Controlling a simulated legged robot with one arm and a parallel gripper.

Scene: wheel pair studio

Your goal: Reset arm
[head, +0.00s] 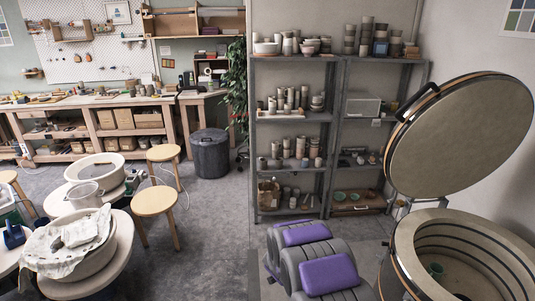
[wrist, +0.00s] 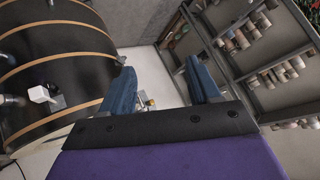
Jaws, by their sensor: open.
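In the wrist view my gripper (wrist: 160,66) has its two blue fingers spread apart, with nothing between them. Behind the gap are pale wall and floor and small blurred items too small to name. Purple and grey parts of my own body show at the bottom of the head view. My gripper's fingers cannot be made out in the head view.
A kiln (head: 405,262) with its round lid (head: 465,135) raised stands close on the right; its dark banded side (wrist: 60,65) fills the wrist view's left. Grey shelves (head: 295,118) of pottery stand ahead. Stools (head: 154,201) and pottery wheels (head: 95,168) are left; the middle floor is clear.

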